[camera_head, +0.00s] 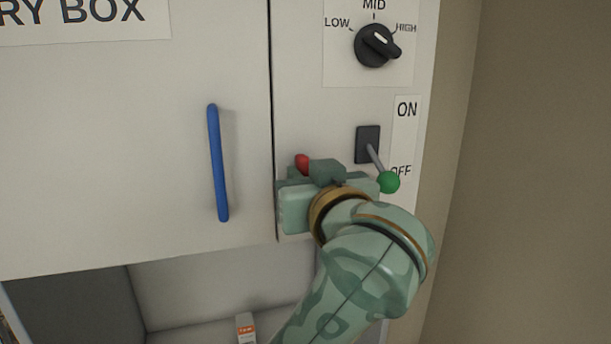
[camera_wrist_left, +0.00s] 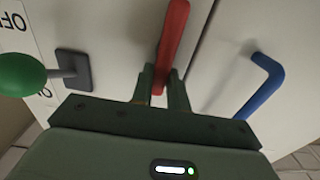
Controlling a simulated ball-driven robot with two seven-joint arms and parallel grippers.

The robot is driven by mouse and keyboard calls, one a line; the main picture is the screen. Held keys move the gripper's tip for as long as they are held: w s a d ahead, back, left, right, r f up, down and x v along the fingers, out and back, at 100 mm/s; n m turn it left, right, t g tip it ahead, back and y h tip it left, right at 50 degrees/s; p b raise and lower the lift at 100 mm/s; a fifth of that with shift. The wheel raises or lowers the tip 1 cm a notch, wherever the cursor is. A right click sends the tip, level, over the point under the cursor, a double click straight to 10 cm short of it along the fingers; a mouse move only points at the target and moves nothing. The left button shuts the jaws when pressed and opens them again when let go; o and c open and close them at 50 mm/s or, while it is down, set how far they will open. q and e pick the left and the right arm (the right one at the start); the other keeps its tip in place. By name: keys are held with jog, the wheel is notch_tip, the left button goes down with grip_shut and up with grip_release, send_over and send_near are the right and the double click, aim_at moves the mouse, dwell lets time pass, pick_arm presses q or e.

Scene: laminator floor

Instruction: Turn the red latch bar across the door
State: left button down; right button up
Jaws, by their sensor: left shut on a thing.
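The red latch bar (camera_head: 302,162) sits on the panel just right of the door seam; in the head view only one rounded end shows, the rest hidden by my gripper. In the left wrist view the bar (camera_wrist_left: 173,38) runs roughly along the seam and does not cross it. My left gripper (camera_head: 313,172) is shut on the bar, with a finger on each side of it in the wrist view (camera_wrist_left: 163,82). The white door (camera_head: 120,150) with its blue handle (camera_head: 217,165) looks flush with the panel. My right gripper is not in view.
A switch lever with a green knob (camera_head: 388,182) is close to the right of my gripper, pointing toward OFF. A black dial (camera_head: 376,46) is above it. An open bay with a small orange-and-white box (camera_head: 246,327) lies below the door.

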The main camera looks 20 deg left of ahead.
pick_arm(q)
jog(key=m+b, duration=0.3)
jog(key=m, duration=0.3)
jog(key=w+d+f+m+b, duration=0.1)
jog(key=m+b, duration=0.2)
jog(key=m, duration=0.3)
jog(key=d+f+m+b, duration=0.1)
jog(key=m+b, duration=0.3)
jog(key=m, duration=0.1)
jog(key=shift+w+f+m, duration=0.2)
jog(key=shift+f+m, duration=0.05)
jog(key=shift+m, duration=0.15)
dwell(0.5)
jog(key=c, duration=1.4)
grip_release()
jog(key=shift+w+f, duration=0.1)
jog(key=shift+o, duration=0.2)
